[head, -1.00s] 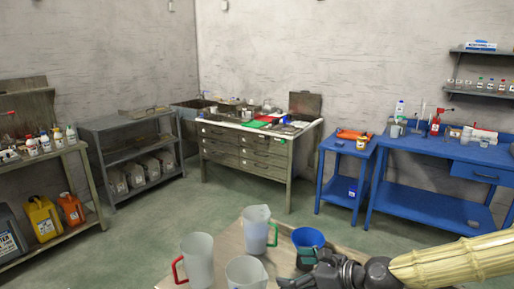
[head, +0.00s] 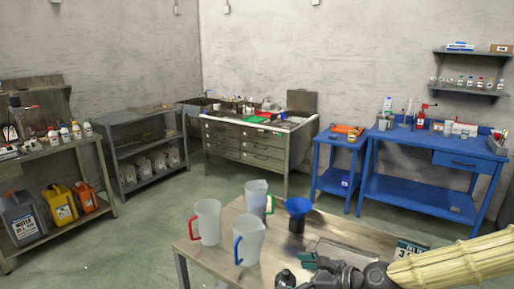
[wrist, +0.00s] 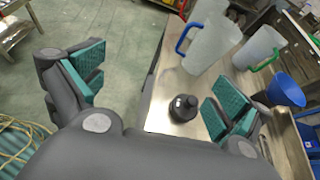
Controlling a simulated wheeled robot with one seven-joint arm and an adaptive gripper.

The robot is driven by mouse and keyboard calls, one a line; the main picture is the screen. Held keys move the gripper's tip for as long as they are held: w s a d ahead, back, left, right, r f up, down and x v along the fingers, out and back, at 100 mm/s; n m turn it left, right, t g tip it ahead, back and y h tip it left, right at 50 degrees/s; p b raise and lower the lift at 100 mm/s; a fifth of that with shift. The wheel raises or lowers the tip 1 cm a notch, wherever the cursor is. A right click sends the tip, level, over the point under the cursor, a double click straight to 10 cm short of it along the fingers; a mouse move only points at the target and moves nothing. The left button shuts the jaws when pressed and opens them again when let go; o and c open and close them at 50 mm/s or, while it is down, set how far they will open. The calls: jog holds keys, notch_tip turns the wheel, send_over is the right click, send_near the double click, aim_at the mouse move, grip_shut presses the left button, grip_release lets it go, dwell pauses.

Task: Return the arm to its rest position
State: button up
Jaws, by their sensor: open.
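My gripper (wrist: 150,95) is open and empty in the wrist view, with its two green-padded fingers spread wide. A small dark bottle (wrist: 183,108) stands on the table beyond the gap, near the right finger and apart from it. In the head view my gripper (head: 300,272) is at the bottom right, over the near part of the wooden table (head: 205,258), and my arm comes in from the right edge. The dark bottle (head: 285,278) shows beside it at the bottom edge.
On the table stand a red-handled jug (head: 207,222), a blue-handled jug (head: 250,240), a green-handled jug (head: 257,197) and a blue funnel (head: 298,207) on a dark container. A grey tray (head: 345,252) lies behind my arm. Open floor (head: 110,250) lies left of the table.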

jog(key=s+f+n+g+h, duration=0.2)
jog(key=s+f+n, duration=0.4)
jog(key=f, duration=0.5)
jog(key=s+f+n+g+h, duration=0.25)
jog(key=s+f, duration=0.45)
jog(key=f, duration=0.5)
jog(key=s+d+f+n+g+h, duration=0.1)
jog(key=s+d+f+n+h, duration=0.2)
jog(key=s+d+f+n, duration=0.3)
jog(key=s+d+f+n+g+h, duration=0.1)
jog(key=s+d+f+n+h, duration=0.2)
jog(key=s+d+f+n, duration=0.3)
jog(key=s+n, duration=0.3)
jog(key=s, duration=0.2)
jog(key=shift+s+d+f, duration=0.2)
jog(key=shift+d+f, duration=0.15)
jog(key=shift+f, duration=0.05)
jog(key=shift+g, duration=0.25)
